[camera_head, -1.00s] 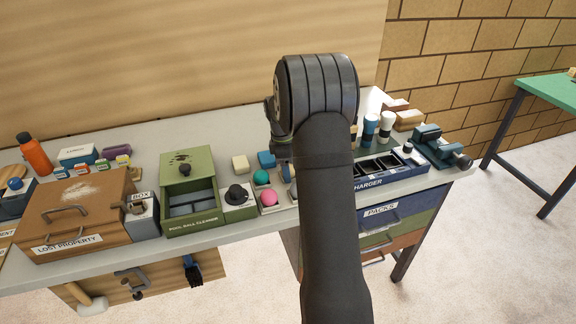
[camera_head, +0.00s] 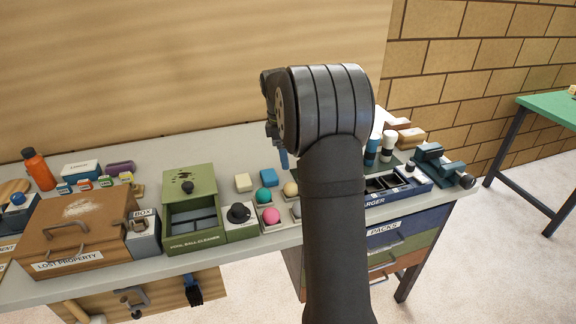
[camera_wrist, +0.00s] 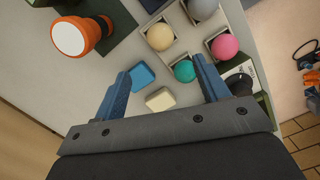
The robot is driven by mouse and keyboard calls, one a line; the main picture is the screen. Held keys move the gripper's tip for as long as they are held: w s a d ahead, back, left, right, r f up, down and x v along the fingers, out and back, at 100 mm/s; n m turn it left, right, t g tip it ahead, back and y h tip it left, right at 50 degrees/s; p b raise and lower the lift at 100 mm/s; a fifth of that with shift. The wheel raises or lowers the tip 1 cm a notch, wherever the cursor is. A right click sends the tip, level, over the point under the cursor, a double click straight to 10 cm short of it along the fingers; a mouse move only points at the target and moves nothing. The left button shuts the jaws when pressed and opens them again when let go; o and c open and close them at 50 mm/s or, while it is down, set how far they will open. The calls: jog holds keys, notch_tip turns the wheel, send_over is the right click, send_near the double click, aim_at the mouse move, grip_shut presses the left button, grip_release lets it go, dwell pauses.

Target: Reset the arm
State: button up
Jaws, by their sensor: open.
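My gripper (camera_wrist: 160,72) is open and empty, its two blue fingers spread wide in the wrist view. A blue block (camera_wrist: 142,76) and a cream block (camera_wrist: 160,99) lie below, between the fingers in that view, with no visible contact. In the head view a blue finger of my gripper (camera_head: 283,158) shows under the dark wrist, above the bench and behind the ball trays. The rest of the gripper is hidden by my arm there.
The bench (camera_head: 225,150) holds a teal ball (camera_head: 264,195), a pink ball (camera_head: 271,216), a green pool ball cleaner (camera_head: 190,205), a brown lost property box (camera_head: 85,225) and a blue charger (camera_head: 405,190). An orange torch (camera_wrist: 80,35) stands near my gripper. Free bench shows behind the blocks.

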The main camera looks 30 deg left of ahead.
jog(key=shift+r, duration=0.5)
jog(key=shift+f, duration=0.15)
jog(key=f, duration=0.4)
jog(key=d+f, duration=0.1)
jog(key=f, duration=0.7)
jog(key=shift+w+d+f, duration=0.15)
jog(key=shift+w+f, duration=0.05)
jog(key=shift+f, duration=0.2)
jog(key=shift+r, duration=0.35)
